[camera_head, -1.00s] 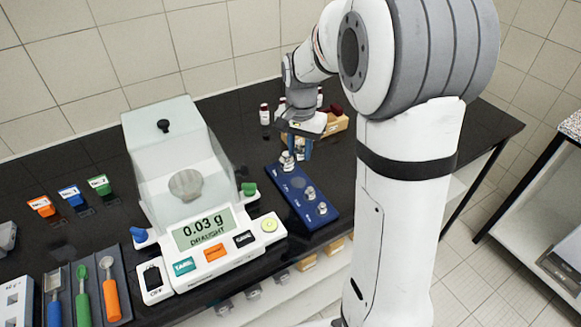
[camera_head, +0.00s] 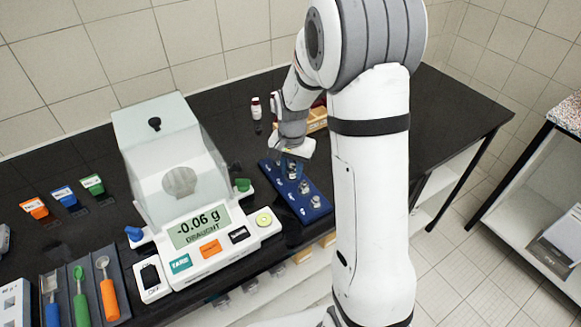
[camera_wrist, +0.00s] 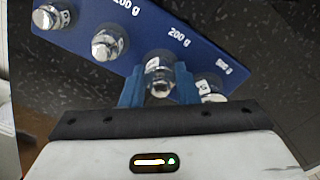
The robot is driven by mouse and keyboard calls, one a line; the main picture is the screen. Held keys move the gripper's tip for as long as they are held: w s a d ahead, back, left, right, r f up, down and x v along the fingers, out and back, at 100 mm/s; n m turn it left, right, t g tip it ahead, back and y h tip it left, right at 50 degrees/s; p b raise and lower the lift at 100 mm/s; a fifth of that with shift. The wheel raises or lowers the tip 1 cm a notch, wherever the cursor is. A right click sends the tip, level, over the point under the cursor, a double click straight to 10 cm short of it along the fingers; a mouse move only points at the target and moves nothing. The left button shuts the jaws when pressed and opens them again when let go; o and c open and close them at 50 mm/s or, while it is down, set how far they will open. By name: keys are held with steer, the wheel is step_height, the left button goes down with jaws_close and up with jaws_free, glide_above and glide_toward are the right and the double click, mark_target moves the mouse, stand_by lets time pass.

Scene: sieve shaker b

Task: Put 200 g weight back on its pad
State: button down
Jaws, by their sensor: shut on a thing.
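The 200 g weight (camera_wrist: 159,78) is a shiny metal knobbed cylinder between the two blue fingers of my gripper (camera_wrist: 160,88), which is shut on it. In the head view my gripper (camera_head: 291,163) is low over the blue weight board (camera_head: 322,207), with the held weight (camera_head: 292,172) partly hidden by it. In the wrist view the weight appears upright at the "200 g" print on the board (camera_wrist: 205,50). Whether its base touches the pad cannot be told.
Other metal weights flank it closely: two on one side (camera_wrist: 110,43) (camera_wrist: 53,17) and one on the other (camera_wrist: 211,88), partly hidden by a finger. The balance (camera_head: 205,225), left of the board, reads -0.06 g. A wooden box (camera_head: 317,120) and small bottles (camera_head: 256,108) stand behind.

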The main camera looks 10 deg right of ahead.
mark_target(292, 165)
steer(key=shift+f, duration=0.1)
steer(key=c, duration=1.1)
jaws_free()
step_height(292, 165, up, 12)
steer(key=s+r+n+t, duration=0.3)
steer(key=s+n, duration=0.4)
steer(key=s, duration=1.4)
steer(key=shift+s+r+b, duration=0.2)
steer(key=shift+r+b, duration=0.2)
